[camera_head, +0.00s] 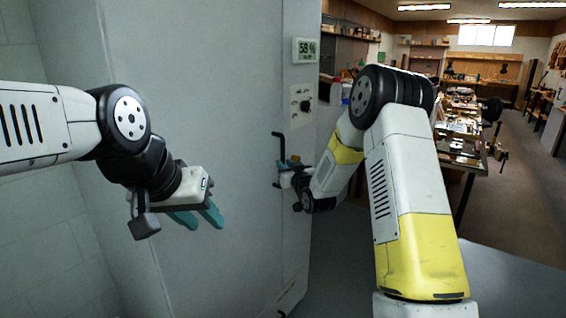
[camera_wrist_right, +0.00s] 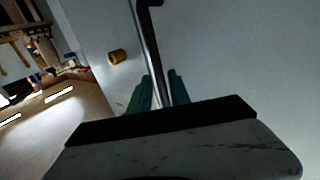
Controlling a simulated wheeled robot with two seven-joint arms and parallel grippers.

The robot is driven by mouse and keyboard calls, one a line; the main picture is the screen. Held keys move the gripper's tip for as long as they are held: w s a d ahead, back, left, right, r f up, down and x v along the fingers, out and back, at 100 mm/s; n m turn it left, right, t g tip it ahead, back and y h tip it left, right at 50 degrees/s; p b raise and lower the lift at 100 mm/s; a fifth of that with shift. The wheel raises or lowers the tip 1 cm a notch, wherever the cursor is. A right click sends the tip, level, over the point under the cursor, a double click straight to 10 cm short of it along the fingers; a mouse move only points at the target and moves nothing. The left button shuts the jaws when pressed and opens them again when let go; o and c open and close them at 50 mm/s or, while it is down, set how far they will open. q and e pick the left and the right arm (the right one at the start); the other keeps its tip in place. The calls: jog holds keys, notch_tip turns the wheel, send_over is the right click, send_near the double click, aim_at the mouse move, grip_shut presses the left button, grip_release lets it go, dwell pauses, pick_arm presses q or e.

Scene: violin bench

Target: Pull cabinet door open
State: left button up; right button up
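The tall grey cabinet door (camera_head: 225,110) fills the left and middle of the head view. It looks flush with the frame strip at its right edge. Its handle is a dark upright bar (camera_head: 281,148) near that edge; the bar also shows in the right wrist view (camera_wrist_right: 149,45). My right gripper (camera_head: 285,178) is at the lower part of the handle. In the right wrist view its teal fingers (camera_wrist_right: 158,92) lie close on both sides of the bar, apparently shut on it. My left gripper (camera_head: 197,218) hangs empty before the door, its teal fingers slightly apart.
A display reading about 58 % (camera_head: 306,50) and a knob panel (camera_head: 301,104) are on the frame strip. A brass-coloured knob (camera_wrist_right: 118,57) shows beside the handle in the right wrist view. A cluttered workbench (camera_head: 462,130) stands behind at the right, with open floor beside it.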

jog(key=shift+x, duration=1.5)
grip_shut()
